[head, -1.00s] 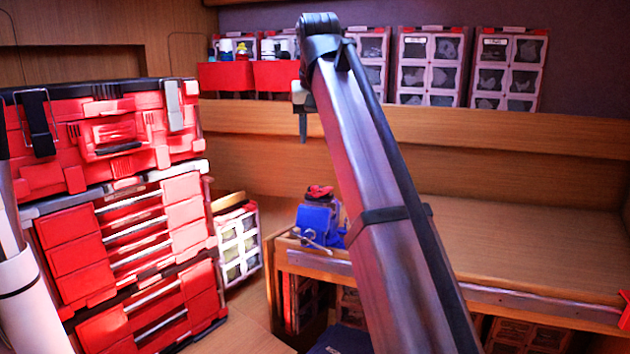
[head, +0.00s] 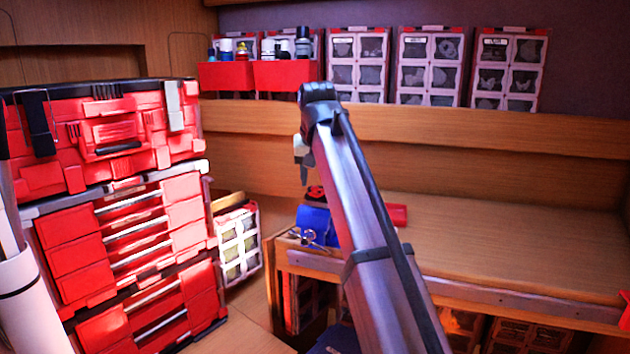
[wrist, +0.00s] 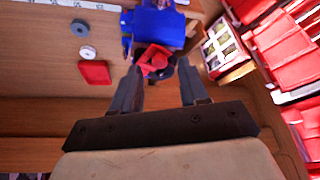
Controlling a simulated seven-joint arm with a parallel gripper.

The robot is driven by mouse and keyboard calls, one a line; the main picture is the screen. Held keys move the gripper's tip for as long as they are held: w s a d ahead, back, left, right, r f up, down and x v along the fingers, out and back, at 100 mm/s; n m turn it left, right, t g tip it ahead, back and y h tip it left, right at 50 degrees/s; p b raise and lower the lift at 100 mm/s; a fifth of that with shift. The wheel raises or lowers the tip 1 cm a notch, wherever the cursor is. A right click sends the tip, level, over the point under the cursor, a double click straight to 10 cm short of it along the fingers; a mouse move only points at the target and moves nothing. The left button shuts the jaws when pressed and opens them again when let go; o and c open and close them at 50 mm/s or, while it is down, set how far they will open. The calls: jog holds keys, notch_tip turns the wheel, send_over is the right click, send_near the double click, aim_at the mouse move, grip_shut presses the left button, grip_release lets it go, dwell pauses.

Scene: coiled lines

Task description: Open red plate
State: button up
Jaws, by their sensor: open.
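A flat red piece (wrist: 94,72) lies on the wooden bench, left of my gripper in the wrist view; in the head view a red piece (head: 397,214) shows behind my arm. A red and black item (wrist: 152,60) sits against a blue object (wrist: 158,28), which also shows in the head view (head: 314,222). I cannot tell which is the red plate. My gripper (wrist: 158,68) is open and empty, its two fingers apart above the red and black item. In the head view my gripper (head: 302,172) hangs over the blue object, partly hidden by the arm.
Red tool boxes (head: 125,230) stand stacked at the left, beside a white-framed organizer (head: 238,243). Red bins (head: 226,76) with bottles and several cases (head: 427,65) line the upper shelf (head: 480,130). The bench (head: 520,240) at the right is clear.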

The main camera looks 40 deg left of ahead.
jog(key=shift+w+a+f, duration=0.2)
jog(key=shift+f, duration=0.45)
grip_shut()
